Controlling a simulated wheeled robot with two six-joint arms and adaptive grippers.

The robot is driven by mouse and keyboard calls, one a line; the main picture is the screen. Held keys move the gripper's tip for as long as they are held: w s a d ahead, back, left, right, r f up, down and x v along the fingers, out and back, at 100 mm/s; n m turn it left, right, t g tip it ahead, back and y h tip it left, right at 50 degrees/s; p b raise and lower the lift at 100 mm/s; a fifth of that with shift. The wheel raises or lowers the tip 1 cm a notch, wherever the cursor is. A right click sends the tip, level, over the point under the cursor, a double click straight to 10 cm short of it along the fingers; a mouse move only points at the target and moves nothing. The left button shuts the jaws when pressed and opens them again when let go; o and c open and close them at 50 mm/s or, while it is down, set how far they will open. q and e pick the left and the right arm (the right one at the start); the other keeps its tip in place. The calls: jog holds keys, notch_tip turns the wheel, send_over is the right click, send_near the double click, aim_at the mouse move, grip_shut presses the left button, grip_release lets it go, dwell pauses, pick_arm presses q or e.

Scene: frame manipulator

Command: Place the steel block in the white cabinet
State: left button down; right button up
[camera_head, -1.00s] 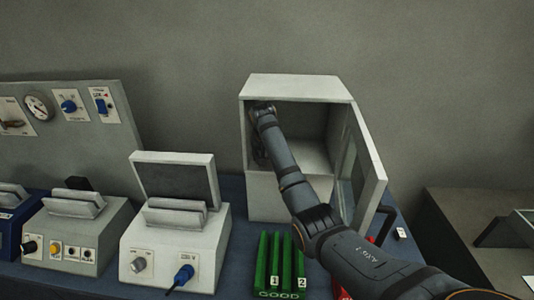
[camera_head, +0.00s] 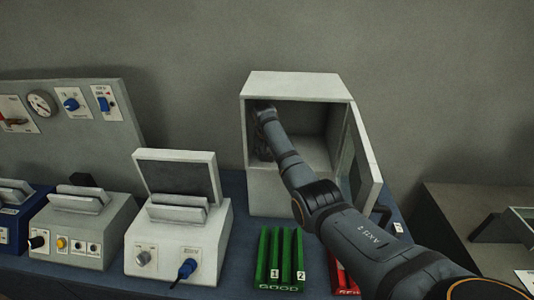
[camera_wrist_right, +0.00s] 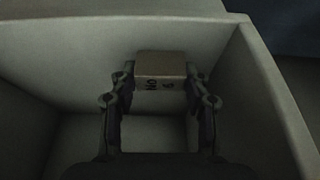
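The white cabinet (camera_head: 268,193) stands at the back of the bench with its door (camera_head: 366,160) swung open to the right. My right arm reaches through the opening, and my right gripper (camera_head: 263,150) is a dark shape at the cabinet's left inner side. In the right wrist view, the steel block (camera_wrist_right: 160,68), brownish-grey with dark marks on its near face, sits between the fingertips of the right gripper (camera_wrist_right: 160,80). Both fingers appear to touch its sides. The cabinet's pale walls surround it. The block is hidden in the head view. My left gripper is out of view.
A green rack (camera_head: 281,262) labelled GOOD stands in front of the cabinet, with a red rack (camera_head: 344,277) beside it, partly behind my arm.

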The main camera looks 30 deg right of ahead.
jog(key=o, duration=0.4)
jog(key=b+v, duration=0.3)
jog(key=v, duration=0.4)
jog(key=shift+a+r, duration=0.1)
jog(key=shift+r, duration=0.25)
jog(key=shift+s+f, duration=0.1)
